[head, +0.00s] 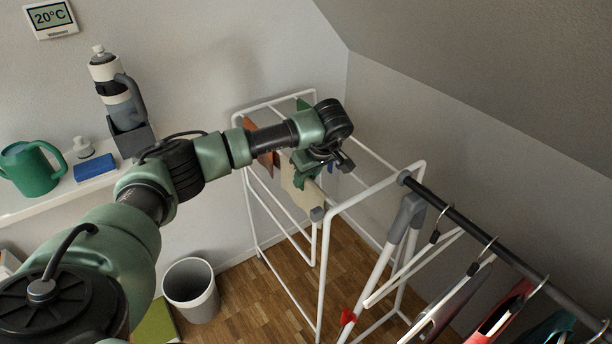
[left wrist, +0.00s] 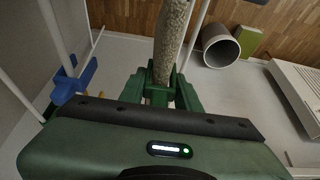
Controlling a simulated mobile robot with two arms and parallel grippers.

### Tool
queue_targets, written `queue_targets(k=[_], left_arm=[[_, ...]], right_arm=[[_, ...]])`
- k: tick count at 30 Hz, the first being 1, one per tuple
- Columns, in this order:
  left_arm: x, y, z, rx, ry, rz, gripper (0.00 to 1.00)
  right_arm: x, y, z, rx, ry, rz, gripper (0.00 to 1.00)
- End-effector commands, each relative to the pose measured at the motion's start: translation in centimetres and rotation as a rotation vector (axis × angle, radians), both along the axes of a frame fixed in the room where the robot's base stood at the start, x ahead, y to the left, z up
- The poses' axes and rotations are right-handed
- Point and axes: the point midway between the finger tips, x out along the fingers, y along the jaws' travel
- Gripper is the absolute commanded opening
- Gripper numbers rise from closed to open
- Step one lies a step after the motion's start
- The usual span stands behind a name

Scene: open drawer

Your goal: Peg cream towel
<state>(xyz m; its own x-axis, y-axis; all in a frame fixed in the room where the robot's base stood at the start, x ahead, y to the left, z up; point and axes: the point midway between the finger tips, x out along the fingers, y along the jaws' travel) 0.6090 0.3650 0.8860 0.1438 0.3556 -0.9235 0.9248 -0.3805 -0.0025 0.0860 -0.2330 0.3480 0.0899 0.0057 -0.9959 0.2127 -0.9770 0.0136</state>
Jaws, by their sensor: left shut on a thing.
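The cream towel (head: 302,196) hangs from the white drying rack (head: 322,262) in the head view. In the left wrist view the towel (left wrist: 172,38) shows edge-on as a narrow strip. My left gripper (head: 304,178) is at the towel's top edge. In the left wrist view my left gripper (left wrist: 160,92) is shut on what looks like a green peg (left wrist: 159,80), at the towel's near end. Whether the peg grips the towel is hard to tell, as the fingers hide part of it. My right gripper is not in view.
A blue peg (left wrist: 75,82) sits on the rack. A brown-orange cloth (head: 258,138) hangs behind my wrist. A clothes rail (head: 500,250) with hangers stands at right. A grey bin (head: 191,289) is on the floor. A shelf (head: 60,202) holds a green watering can (head: 30,168).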

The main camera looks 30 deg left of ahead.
Motion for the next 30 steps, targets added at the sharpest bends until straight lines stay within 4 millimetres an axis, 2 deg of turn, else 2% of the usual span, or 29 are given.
queue_targets(k=[5, 6, 8, 20, 30], left_arm=[[0.0, 0.0, 0.0, 0.000, 0.000, 0.000, 0.00], [0.0, 0.0, 0.0, 0.000, 0.000, 0.000, 0.41], [0.0, 0.0, 0.0, 0.000, 0.001, 0.000, 0.57], [0.0, -0.2, 0.5, 0.000, -0.002, 0.001, 0.58], [-0.8, -2.1, 5.5, 0.001, -0.003, -0.001, 0.58]], right_arm=[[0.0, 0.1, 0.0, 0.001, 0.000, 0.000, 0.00], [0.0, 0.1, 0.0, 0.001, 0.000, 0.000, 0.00], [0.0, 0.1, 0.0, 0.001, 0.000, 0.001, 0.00], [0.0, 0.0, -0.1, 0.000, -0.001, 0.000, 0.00], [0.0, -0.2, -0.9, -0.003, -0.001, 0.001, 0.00]])
